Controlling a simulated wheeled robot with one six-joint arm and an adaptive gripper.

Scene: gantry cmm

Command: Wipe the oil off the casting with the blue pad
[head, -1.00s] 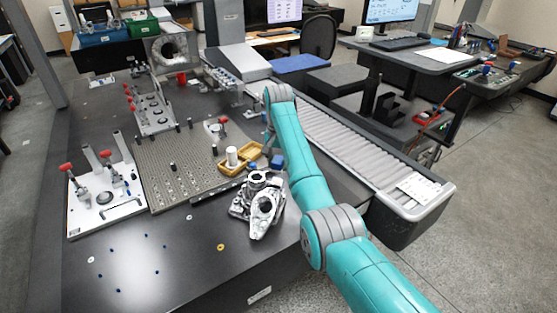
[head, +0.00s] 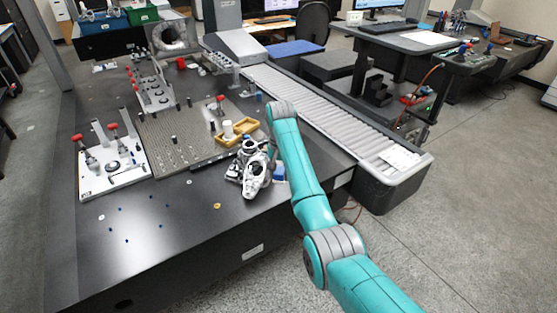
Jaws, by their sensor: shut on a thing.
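The casting (head: 256,170) is a silver-grey metal part with round openings, on the dark table near its right front edge. No oil can be made out on it at this size. The blue pad (head: 279,173) shows as a small blue patch just right of the casting, partly covered by my arm. My gripper (head: 273,152) is mostly hidden behind my teal arm, just above the pad, and is shut on it. I cannot tell whether the pad touches the casting.
A yellow tray (head: 226,139) with a white cylinder stands behind the casting. A perforated plate (head: 180,138) and a white fixture plate with red clamps (head: 105,178) lie to the left. A roller conveyor (head: 325,118) runs along the right. The table's front left is mostly clear.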

